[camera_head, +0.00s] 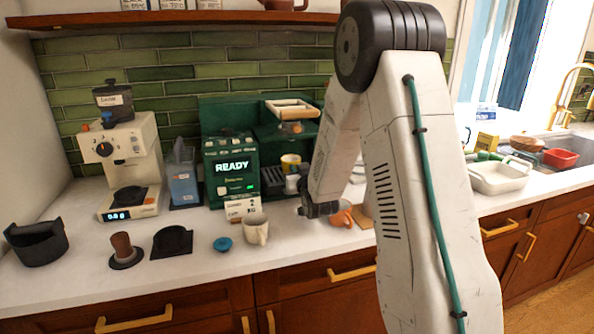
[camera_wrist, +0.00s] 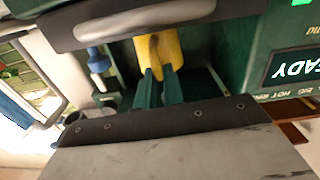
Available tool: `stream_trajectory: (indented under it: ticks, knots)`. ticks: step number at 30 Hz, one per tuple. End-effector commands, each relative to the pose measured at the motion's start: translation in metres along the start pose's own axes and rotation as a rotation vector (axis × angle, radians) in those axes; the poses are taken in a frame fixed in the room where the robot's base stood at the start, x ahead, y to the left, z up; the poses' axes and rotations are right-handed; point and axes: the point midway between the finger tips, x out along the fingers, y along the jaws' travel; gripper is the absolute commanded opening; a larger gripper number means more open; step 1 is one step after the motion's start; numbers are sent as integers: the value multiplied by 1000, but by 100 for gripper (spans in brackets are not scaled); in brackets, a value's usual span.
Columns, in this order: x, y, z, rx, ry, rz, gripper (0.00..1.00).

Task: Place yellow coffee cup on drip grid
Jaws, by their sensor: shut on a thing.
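The yellow coffee cup (camera_head: 290,162) is in the bay of the green coffee machine, under its spout. In the wrist view, the yellow cup (camera_wrist: 158,48) shows between the green fingers of my gripper (camera_wrist: 161,71), which is shut on it. I cannot tell whether the cup touches the grid. My arm hides the right side of the bay in the head view.
The green coffee machine (camera_head: 231,166) has a READY display. An orange mug (camera_head: 342,217) stands close to my wrist. A cream mug (camera_head: 256,229) and a blue round item (camera_head: 222,244) are in front. A cream grinder (camera_head: 127,165) stands left.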

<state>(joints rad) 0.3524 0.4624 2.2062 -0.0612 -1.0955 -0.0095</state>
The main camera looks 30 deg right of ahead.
Motion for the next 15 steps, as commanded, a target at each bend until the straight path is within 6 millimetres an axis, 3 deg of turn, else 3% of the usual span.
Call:
stream_trajectory:
  ticks: [10, 13, 15]
  knots:
    - [0, 0, 2, 0, 1, 0, 0]
    - [0, 0, 1, 0, 1, 0, 32]
    - [0, 0, 2, 0, 1, 0, 35]
